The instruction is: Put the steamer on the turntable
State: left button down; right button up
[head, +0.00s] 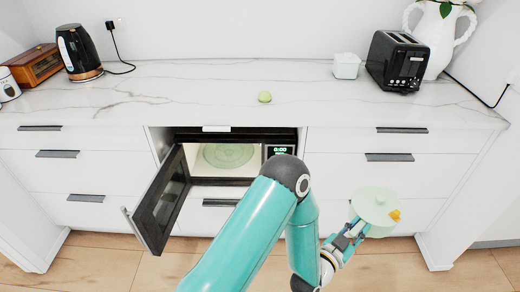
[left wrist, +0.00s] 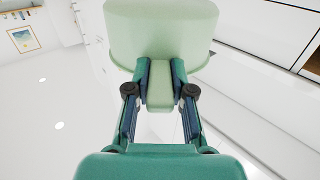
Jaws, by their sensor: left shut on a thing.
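The steamer (head: 374,205) is a pale green round vessel, held in the air in front of the drawers at the right of the head view. My left gripper (head: 352,229) is shut on its handle; the left wrist view shows both fingers (left wrist: 160,82) closed around the handle, with the steamer body (left wrist: 160,32) beyond them. A small orange-yellow piece shows at the steamer's right edge. The round turntable (head: 228,155) lies inside the open microwave, empty as far as it shows. My right gripper is not in view.
The microwave door (head: 162,200) stands open, swung out to the left. A small green round object (head: 264,97) lies on the countertop (head: 190,90) above. A black toaster (head: 397,62), white container (head: 346,66) and black kettle (head: 78,52) stand towards the back.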

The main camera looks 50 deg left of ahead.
aim_at(229, 153)
jog(key=u, duration=1.05)
jog(key=i, duration=0.1)
jog(key=z, duration=1.6)
jog(key=k, duration=1.35)
jog(key=u, duration=1.1)
jog(key=i, duration=1)
